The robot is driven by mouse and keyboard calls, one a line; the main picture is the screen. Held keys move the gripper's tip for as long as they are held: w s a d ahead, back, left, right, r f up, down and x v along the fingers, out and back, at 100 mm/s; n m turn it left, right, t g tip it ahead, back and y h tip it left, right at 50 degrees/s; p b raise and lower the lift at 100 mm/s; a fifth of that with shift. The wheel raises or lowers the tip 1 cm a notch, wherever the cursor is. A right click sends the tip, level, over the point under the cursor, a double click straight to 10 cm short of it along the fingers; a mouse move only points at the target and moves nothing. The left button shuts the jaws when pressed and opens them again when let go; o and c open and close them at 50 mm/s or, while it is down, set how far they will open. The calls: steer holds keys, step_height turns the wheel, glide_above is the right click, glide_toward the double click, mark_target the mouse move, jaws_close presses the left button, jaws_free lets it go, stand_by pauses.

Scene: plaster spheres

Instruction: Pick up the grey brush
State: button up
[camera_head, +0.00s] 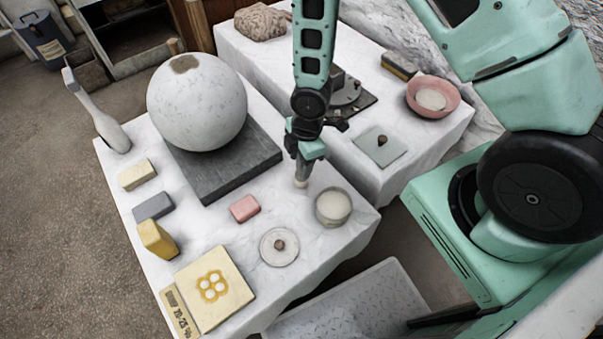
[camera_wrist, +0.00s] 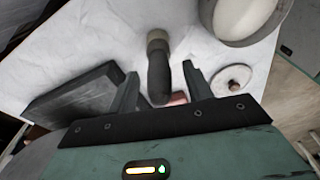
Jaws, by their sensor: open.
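The grey brush (camera_head: 302,172) stands upright on the white stone table (camera_head: 330,240), its pale tip down, close to the white bowl. In the wrist view its dark grey handle (camera_wrist: 158,78) rises toward the camera, with a tan band below. My gripper (camera_head: 303,152) is directly above the brush and hides the upper handle in the head view. In the wrist view my gripper (camera_wrist: 159,72) is open, one finger on each side of the handle. Gaps show between the fingers and the handle.
A bowl (camera_head: 333,206) with pale contents stands just right of the brush. A pink block (camera_head: 245,208), a round lid (camera_head: 279,246) and a dark slab (camera_head: 222,165) under a large plaster sphere (camera_head: 197,102) are nearby. A second table (camera_head: 440,135) stands behind.

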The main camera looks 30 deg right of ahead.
jaws_close()
step_height(320, 180, up, 10)
steer(key=shift+r+p, duration=0.1)
steer(key=shift+p, duration=0.75)
